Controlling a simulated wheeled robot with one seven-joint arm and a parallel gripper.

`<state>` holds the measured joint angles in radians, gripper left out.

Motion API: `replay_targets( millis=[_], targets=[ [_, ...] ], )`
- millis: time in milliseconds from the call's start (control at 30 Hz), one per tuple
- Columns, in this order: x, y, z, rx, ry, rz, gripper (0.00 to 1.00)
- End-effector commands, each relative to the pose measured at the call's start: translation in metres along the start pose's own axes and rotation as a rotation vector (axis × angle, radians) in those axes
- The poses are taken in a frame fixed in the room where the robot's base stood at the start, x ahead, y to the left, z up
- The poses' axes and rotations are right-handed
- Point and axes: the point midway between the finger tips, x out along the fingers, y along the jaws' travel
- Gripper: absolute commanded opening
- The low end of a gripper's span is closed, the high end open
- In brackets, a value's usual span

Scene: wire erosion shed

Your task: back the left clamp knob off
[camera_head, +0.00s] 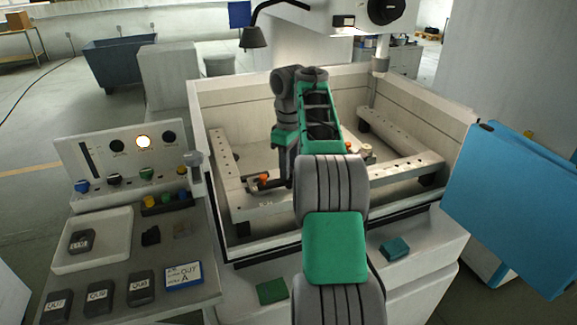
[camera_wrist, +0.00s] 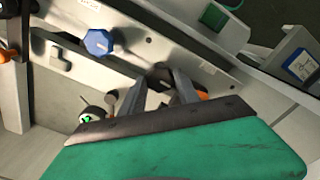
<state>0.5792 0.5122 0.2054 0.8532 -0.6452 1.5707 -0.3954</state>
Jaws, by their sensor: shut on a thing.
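The left clamp (camera_head: 264,179) shows orange and dark on the rail inside the tank, just left of my gripper (camera_head: 284,178) in the head view. In the wrist view my gripper (camera_wrist: 160,92) is shut on a dark knob (camera_wrist: 160,74) at the rail, which I take to be the left clamp knob. Orange clamp parts (camera_wrist: 203,95) show beside the right finger. The fingers and the green gripper body hide much of the knob and clamp. The other clamp (camera_head: 365,151), with an orange part, is right of my arm.
The pale tank wall (camera_head: 208,195) surrounds the work area. A blue faceted knob (camera_wrist: 98,42) stands close to the fingers in the wrist view. A small round part with a green mark (camera_wrist: 92,115) lies near the left finger. A control panel (camera_head: 110,160) stands at left.

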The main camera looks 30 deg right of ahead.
Motion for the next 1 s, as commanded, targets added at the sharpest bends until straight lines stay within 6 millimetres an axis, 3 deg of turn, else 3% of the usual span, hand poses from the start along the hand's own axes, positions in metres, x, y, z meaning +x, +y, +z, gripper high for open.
replay_targets(
  millis=[333,367,600,867,1000],
  targets=[
    [0.0,0.0,0.0,-0.001,0.0,0.0,0.0],
    [0.0,0.0,0.0,-0.001,0.0,0.0,0.4],
    [0.0,0.0,0.0,-0.001,0.0,0.0,0.59],
    [-0.003,0.0,0.0,-0.001,0.0,0.0,0.59],
    [-0.026,0.0,0.0,-0.001,0.0,0.001,0.59]
  ],
)
